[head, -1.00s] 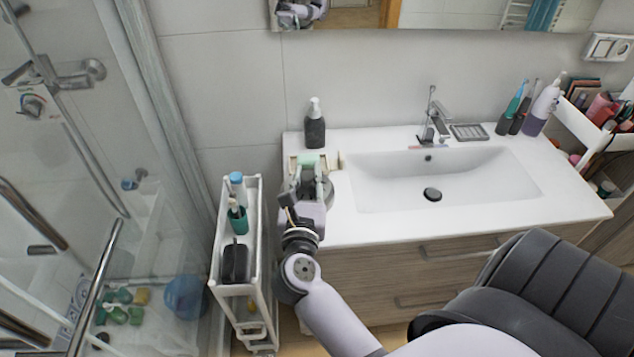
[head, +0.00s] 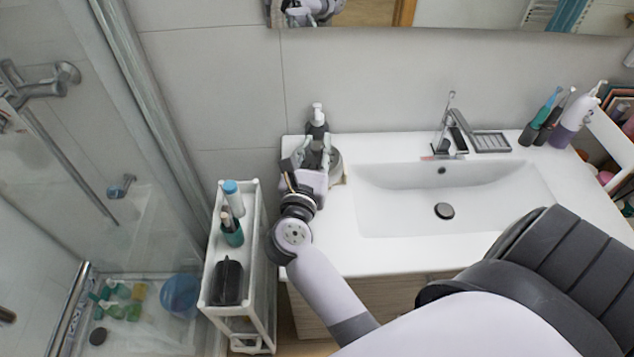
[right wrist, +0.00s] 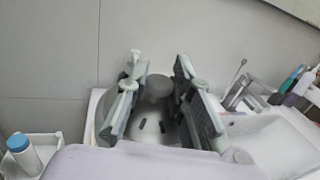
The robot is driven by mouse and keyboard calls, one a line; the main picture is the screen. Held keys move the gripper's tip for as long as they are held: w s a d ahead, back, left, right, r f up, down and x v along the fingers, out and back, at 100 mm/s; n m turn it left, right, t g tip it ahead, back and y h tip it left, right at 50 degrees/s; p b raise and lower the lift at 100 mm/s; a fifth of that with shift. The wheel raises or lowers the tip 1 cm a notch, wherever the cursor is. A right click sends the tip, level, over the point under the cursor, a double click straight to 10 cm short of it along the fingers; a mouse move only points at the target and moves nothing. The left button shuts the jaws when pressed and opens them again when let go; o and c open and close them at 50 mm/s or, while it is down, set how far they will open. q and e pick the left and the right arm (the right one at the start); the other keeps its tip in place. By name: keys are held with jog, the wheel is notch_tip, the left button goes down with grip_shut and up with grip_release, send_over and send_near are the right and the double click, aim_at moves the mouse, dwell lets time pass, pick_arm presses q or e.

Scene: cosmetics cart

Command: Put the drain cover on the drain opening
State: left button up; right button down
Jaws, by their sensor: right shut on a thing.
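My right gripper (head: 318,152) is over the left end of the white counter, in front of the dark soap dispenser (head: 317,122). In the right wrist view its fingers (right wrist: 155,92) close on a grey round piece with dark slots and a knob (right wrist: 142,127), which looks like the drain cover (head: 336,160). The fingers partly hide it, and I cannot tell if it touches the counter. A dark round drain (head: 445,210) shows in the sink basin. Another dark round spot (head: 98,336) is on the shower floor; I cannot tell which is the drain opening. My left gripper is not in view.
The faucet (head: 455,135) and soap rack (head: 491,142) stand behind the basin (head: 400,190). A narrow white cart (head: 262,250) with bottles stands left of the counter. The shower floor holds several green bottles (head: 115,311) and a blue bucket (head: 181,296). Glass and a metal frame border it.

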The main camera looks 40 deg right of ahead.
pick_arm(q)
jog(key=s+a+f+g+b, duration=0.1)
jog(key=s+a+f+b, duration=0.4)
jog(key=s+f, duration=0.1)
pick_arm(e)
notch_tip(320, 180, down, 17)
jog(key=b, duration=0.6)
jog(key=shift+s+a+r+b, duration=0.15)
jog(key=shift+b, duration=0.25)
jog(key=shift+f, duration=0.25)
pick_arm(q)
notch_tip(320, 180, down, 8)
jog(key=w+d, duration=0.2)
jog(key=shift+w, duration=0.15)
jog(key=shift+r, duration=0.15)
